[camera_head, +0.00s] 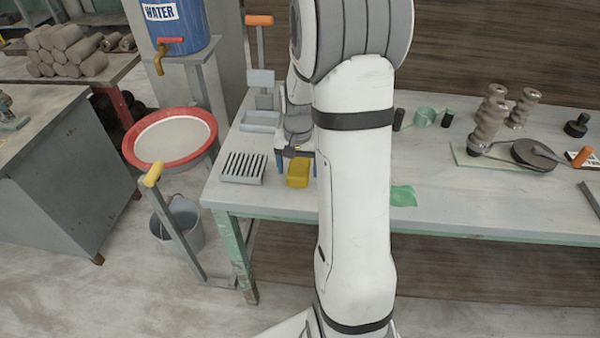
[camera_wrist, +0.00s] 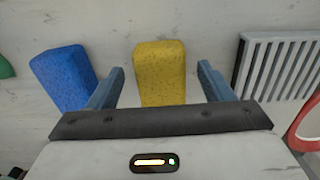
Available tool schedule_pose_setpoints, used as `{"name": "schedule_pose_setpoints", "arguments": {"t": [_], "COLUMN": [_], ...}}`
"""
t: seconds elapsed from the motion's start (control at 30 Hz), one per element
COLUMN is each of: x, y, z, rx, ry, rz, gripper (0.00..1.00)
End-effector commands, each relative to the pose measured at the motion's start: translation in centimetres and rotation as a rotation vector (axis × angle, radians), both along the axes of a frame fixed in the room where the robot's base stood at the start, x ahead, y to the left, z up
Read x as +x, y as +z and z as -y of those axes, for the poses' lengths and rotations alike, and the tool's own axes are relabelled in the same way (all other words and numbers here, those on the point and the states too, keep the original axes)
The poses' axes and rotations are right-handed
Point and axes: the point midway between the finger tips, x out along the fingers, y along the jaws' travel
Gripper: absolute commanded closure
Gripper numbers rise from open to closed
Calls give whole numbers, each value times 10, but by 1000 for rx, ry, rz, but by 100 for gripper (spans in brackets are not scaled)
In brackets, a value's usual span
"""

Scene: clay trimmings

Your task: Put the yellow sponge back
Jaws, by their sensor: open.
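The yellow sponge (camera_head: 298,175) lies on the bench top near its front left edge. In the wrist view the yellow sponge (camera_wrist: 160,85) shows between my two blue fingers, with a gap on each side. My gripper (camera_head: 297,159) is open and empty, just above or around the sponge; its exact height is hard to tell. A grey slatted rack (camera_head: 243,168) is left of the sponge in the head view; it shows at the right in the wrist view (camera_wrist: 279,66). A blue sponge (camera_wrist: 62,78) lies outside my other finger; my arm hides it in the head view.
A grey tray (camera_head: 261,121) stands behind the rack. A green cloth (camera_head: 403,196) lies right of my arm. A red-rimmed basin (camera_head: 135,154) and a bucket (camera_head: 178,223) stand left of the bench. The bench front to the right is mostly clear.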

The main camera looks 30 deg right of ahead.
Motion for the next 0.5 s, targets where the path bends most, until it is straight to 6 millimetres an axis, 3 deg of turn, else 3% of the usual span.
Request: {"name": "schedule_pose_setpoints", "arguments": {"t": [0.1,0.3,0.5], "x": [1,2,1], "y": [29,69,90], "z": [1,1,1], "rx": [-2,-2,-1], "ry": [0,-1,0], "rz": [6,6,4], "gripper": [26,26,26]}}
